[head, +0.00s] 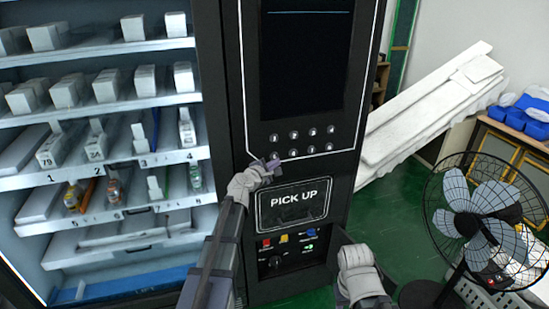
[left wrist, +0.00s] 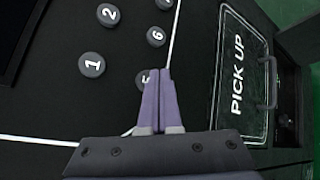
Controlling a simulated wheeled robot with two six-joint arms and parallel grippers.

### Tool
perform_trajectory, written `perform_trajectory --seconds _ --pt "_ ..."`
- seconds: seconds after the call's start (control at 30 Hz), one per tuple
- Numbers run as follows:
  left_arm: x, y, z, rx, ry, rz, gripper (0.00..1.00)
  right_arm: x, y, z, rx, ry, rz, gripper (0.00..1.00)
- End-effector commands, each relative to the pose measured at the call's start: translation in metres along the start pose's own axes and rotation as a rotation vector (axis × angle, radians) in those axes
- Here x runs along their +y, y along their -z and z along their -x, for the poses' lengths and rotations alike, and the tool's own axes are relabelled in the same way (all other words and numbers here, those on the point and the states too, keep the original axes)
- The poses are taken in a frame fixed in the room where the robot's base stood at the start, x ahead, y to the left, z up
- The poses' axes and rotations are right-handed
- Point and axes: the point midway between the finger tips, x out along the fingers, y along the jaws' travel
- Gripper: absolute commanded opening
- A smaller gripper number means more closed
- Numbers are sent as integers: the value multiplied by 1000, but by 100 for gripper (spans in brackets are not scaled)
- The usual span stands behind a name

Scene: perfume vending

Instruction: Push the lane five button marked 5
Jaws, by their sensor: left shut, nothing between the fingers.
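The button marked 5 (left wrist: 144,76) is a dark round button on the vending machine's black panel. In the left wrist view it is partly hidden behind my fingertips. My left gripper (left wrist: 157,73) is shut and empty, its purple fingertips over or right at the button's edge; I cannot tell whether they touch it. In the head view my left gripper (head: 265,163) is at the lower left of the keypad and covers button 5's place. My right gripper (head: 355,258) is low in front of the machine, its fingers not clear.
Button 1 (left wrist: 92,64), button 2 (left wrist: 108,14) and button 6 (left wrist: 156,36) lie close around. The PICK UP flap (head: 293,205) is below the keypad. Shelves of boxes and bottles (head: 110,140) stand behind the left side. A fan (head: 480,215) stands at the right.

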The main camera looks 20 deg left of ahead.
Motion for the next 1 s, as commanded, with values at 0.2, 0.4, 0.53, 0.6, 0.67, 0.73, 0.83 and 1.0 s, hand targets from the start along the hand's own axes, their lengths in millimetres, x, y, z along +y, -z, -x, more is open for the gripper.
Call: perform_trajectory --seconds 0.2,0.4,0.53,0.6,0.67,0.73,0.83,1.0 --pt "-10 -10 14 -1 1 -1 0 0 0 0 0 0 0 50" --pt "-20 -19 28 0 1 0 0 0 0 0 0 0 0 50" --pt "-24 -24 34 0 0 0 0 0 0 0 0 0 0 50" --pt "-25 -25 34 0 0 0 0 0 0 0 0 0 0 50" --pt "-24 -24 34 0 0 0 0 0 0 0 0 0 0 50" --pt "-24 -24 33 0 0 0 0 0 0 0 0 0 0 50" --pt "-24 -24 33 0 0 0 0 0 0 0 0 0 0 50" --pt "-24 -24 33 0 0 0 0 0 0 0 0 0 0 50"
